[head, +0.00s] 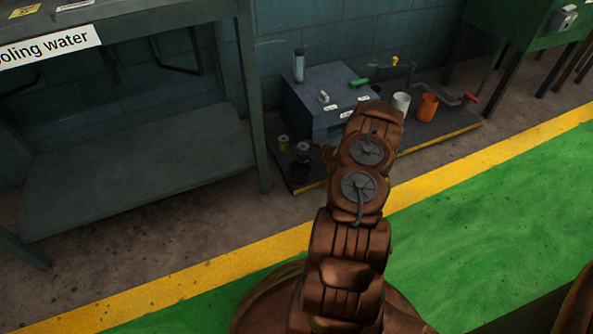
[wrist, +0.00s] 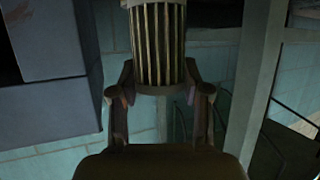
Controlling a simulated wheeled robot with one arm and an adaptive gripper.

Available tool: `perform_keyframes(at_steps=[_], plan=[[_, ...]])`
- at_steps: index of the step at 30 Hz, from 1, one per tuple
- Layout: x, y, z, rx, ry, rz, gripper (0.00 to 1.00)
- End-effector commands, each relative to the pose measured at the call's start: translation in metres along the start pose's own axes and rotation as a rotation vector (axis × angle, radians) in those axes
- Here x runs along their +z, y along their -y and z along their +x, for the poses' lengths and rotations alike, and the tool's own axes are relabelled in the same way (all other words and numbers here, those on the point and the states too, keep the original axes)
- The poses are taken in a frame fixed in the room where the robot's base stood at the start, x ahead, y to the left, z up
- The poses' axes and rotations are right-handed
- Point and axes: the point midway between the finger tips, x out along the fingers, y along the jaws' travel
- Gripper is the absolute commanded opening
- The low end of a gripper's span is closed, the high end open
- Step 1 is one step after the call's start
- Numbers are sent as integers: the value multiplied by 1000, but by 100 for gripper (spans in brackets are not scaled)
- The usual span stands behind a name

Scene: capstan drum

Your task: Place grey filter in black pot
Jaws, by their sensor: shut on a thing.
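My gripper (wrist: 159,82) is shut on the grey filter (wrist: 158,45), a ribbed cylinder with pale and dark vertical stripes. The filter stands between the two fingers in the wrist view, and its upper end is cut off by the frame. In the head view my arm hides most of the gripper, and I cannot make out the filter there. A small dark pot (head: 302,168), likely the black pot, stands on the low platform at the left of my arm. Its inside cannot be made out. It does not show clearly in the wrist view.
A grey-blue box (head: 318,92) with a clear cylinder (head: 299,65) on top stands on the platform (head: 455,126). A white cup (head: 401,103) and an orange cup (head: 427,107) stand right of my arm. A small yellowish tin (head: 284,143) is near the pot. A metal table (head: 140,168) is at left.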

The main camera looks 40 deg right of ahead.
Motion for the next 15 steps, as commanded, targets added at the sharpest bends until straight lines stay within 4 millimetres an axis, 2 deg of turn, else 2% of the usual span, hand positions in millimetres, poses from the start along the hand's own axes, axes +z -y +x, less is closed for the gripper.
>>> perform_keyframes(at_steps=[5, 9, 15], plan=[[19, 12, 18, -20, 0, -9, 9], [43, 17, 31, -27, 2, -9, 9], [57, 16, 37, -26, 1, -9, 9]])
